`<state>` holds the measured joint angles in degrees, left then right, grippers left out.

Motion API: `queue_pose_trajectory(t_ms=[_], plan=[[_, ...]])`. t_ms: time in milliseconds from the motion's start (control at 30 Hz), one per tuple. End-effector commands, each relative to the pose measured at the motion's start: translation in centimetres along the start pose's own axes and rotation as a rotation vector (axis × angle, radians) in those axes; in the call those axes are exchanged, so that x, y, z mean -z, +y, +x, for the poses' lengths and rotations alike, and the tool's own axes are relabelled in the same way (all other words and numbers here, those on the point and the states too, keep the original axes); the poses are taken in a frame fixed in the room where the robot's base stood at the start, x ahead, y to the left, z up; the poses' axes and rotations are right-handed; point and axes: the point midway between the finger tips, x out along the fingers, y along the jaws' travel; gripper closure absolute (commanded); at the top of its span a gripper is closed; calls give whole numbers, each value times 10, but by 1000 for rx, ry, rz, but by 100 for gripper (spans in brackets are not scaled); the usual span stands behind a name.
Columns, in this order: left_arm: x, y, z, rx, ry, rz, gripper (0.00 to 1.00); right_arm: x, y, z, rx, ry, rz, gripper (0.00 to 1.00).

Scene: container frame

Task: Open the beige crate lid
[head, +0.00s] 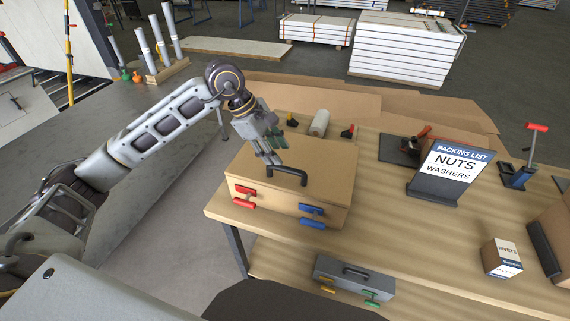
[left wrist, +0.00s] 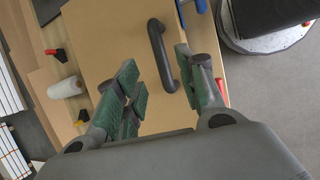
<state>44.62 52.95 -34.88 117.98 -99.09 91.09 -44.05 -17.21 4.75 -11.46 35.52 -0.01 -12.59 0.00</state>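The beige crate (head: 240,183) stands near the left end of the wooden table. Its lid (head: 325,158) lies flat on top and looks closed, with a black bar handle (head: 289,173). Red latches (head: 245,196) and blue latches (head: 312,216) sit on its front side. My left gripper (head: 276,154) is just above the lid, close to the handle. In the left wrist view the green-padded fingers (left wrist: 162,88) are spread apart, with the handle (left wrist: 161,55) beyond and partly between them. I cannot tell whether they touch it. My right gripper is not in view.
A packing list sign (head: 455,166), a rivets box (head: 501,258) and a blue-red tool (head: 525,165) stand to the right on the table. A white roll (head: 319,123) lies behind the crate. A grey case (head: 353,281) sits on the lower shelf.

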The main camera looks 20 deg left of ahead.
Motion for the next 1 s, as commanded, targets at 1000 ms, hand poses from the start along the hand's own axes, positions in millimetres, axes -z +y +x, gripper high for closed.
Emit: queue_pose_trajectory(t_ms=[1000], plan=[[0,0,72,1,0,0,62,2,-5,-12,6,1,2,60]])
